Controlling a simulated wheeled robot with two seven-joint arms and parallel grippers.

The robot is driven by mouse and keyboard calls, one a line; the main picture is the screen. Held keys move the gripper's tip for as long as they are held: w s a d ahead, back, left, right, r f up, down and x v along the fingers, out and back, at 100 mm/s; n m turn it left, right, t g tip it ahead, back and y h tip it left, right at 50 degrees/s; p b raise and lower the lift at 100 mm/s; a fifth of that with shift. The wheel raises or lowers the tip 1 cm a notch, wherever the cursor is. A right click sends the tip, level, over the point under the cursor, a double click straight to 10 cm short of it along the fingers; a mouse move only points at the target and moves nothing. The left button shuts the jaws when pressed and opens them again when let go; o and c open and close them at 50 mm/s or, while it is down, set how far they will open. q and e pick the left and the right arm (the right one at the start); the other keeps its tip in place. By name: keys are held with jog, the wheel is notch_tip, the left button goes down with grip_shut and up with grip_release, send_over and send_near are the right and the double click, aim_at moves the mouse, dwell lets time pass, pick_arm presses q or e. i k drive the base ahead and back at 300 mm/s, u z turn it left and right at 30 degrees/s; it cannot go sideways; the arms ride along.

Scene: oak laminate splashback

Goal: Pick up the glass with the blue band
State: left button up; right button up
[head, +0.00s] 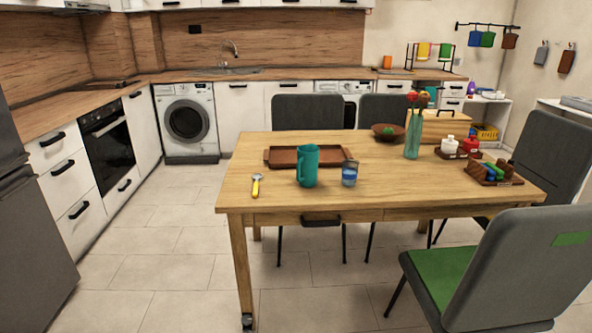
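The glass with the blue band (349,173) stands upright on the wooden table (400,180), near its front edge. Neither of my grippers shows in the head view.
A vase (414,135), a bowl (388,132) and condiment pots (449,145) stand further right. Grey chairs (500,265) surround the table. The floor at front left is clear.

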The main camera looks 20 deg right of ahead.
aim_at(349, 166)
jog(key=u, duration=0.4)
jog(key=i, duration=0.9)
